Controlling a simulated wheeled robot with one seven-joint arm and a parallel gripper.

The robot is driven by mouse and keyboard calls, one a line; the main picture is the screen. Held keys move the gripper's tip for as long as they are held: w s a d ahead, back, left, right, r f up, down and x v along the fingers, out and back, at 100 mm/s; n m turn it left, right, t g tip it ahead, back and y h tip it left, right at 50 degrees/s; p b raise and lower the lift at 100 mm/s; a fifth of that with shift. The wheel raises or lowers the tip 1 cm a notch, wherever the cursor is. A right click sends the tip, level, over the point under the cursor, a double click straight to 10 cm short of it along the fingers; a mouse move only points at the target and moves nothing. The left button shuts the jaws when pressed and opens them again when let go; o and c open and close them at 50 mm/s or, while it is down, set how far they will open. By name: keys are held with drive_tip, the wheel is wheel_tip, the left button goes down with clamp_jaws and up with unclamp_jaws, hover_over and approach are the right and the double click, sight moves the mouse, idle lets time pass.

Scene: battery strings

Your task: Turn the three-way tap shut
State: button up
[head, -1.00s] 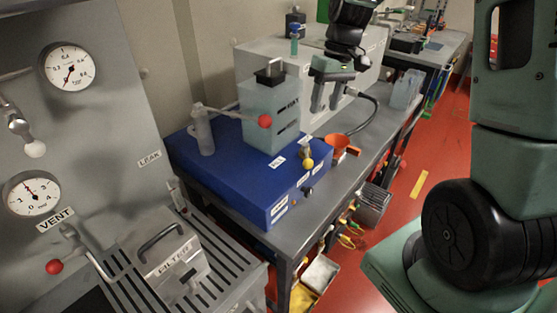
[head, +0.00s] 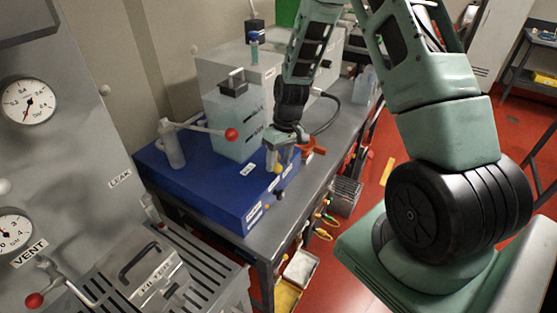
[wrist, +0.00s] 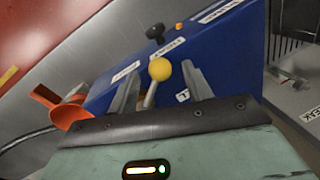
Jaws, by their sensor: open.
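A small tap lever with a yellow ball end (head: 278,168) stands at the front of the blue box (head: 185,182). In the wrist view the yellow ball (wrist: 160,69) and its thin metal lever lie between the two fingers of my gripper (wrist: 162,68). The fingers are open, with a gap visible on both sides of the ball. In the head view my gripper (head: 283,154) is low at the box's front right edge, partly hiding the tap. The tap's body is mostly hidden, and I cannot read its position.
An orange funnel (wrist: 65,105) is close beside my gripper. A black knob (wrist: 155,32) is on the blue box. A grey panel with gauges (head: 70,150) stands at left.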

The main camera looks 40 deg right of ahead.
drive_tip(key=shift+a+f, duration=0.15)
drive_tip(key=shift+f, duration=0.6)
clamp_jaws()
